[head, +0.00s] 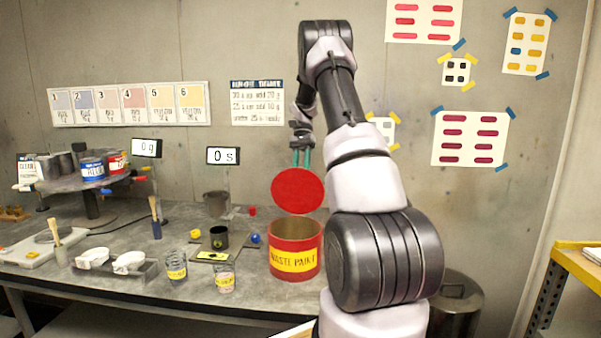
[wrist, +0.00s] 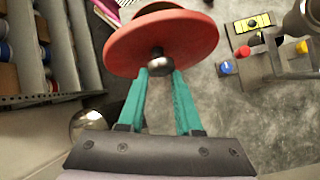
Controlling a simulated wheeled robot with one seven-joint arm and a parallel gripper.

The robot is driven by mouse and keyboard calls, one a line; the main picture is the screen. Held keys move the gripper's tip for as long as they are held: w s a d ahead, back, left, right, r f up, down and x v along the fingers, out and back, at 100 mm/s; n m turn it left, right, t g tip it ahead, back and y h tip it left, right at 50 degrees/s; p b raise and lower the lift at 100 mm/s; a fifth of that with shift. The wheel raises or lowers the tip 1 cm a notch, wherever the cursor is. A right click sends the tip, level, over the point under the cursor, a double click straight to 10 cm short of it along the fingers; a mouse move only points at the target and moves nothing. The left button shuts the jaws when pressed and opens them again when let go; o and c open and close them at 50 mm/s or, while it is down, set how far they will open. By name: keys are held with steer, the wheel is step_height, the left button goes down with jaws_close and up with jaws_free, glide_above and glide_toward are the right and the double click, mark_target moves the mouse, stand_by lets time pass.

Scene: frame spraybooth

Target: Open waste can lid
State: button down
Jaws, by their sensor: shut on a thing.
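The red waste paint can (head: 295,252) with a yellow "WASTE PAINT" label stands on the grey bench, its top open. Its round red lid (head: 298,191) hangs tilted in the air above the can, clear of the rim. My gripper (head: 301,158) is above the lid with its green fingers pointing down.
Glass jars (head: 176,265) and a small dark cup (head: 219,238) stand left of the can on the bench (head: 130,235). A grey pot (head: 215,204) and displays (head: 223,156) are behind. A metal drum (head: 456,300) stands at right, partly behind my arm.

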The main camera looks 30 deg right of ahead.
steer(key=shift+w+a, duration=0.3)
steer(key=shift+w, duration=0.15)
steer(key=c, duration=0.5)
jaws_free()
steer(key=shift+w+a, duration=0.15)
steer(key=shift+d, duration=0.2)
steer(key=v, duration=1)
steer(key=shift+r, duration=0.35)
steer(key=shift+d, duration=0.2)
